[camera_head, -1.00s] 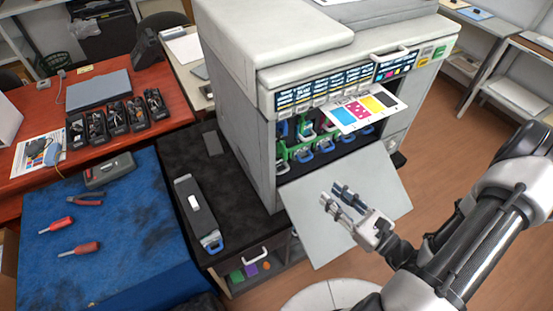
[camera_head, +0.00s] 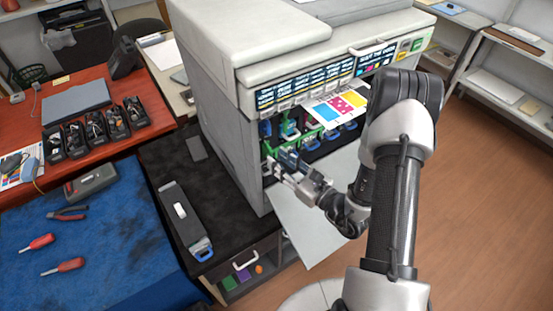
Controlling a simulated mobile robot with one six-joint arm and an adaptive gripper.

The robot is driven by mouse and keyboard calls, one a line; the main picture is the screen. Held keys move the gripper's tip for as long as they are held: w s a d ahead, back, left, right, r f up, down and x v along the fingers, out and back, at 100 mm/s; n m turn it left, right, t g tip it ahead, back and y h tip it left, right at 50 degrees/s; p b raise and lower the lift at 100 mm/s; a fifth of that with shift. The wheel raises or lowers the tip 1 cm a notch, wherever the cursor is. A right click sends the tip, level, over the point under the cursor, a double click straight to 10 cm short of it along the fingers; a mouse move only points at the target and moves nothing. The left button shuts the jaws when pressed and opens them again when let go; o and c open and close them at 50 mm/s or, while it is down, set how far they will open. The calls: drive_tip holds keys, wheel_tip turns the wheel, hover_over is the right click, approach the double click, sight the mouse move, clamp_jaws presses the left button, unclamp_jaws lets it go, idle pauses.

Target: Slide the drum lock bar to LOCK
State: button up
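The printer (camera_head: 225,140) stands in the middle with its front door (camera_head: 300,225) folded down. Inside the open front are green parts (camera_head: 290,125) and blue-handled cartridges (camera_head: 350,127). I cannot pick out the drum lock bar or its LOCK mark for certain at this size. My gripper (camera_head: 275,163) is at the lower left of the opening, its fingers pointing inward near the green parts. The fingers hide part of the opening. I cannot tell whether they touch anything or how far apart they are.
A color test sheet (camera_head: 340,103) sticks out above the opening. A black cartridge (camera_head: 180,215) lies on the dark cabinet top at left. A blue mat (camera_head: 110,235) holds pliers (camera_head: 68,213) and red-handled screwdrivers (camera_head: 70,264). The floor at right is clear.

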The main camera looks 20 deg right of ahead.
drive_tip(key=shift+x, duration=1.05)
drive_tip(key=shift+c, duration=0.6)
clamp_jaws()
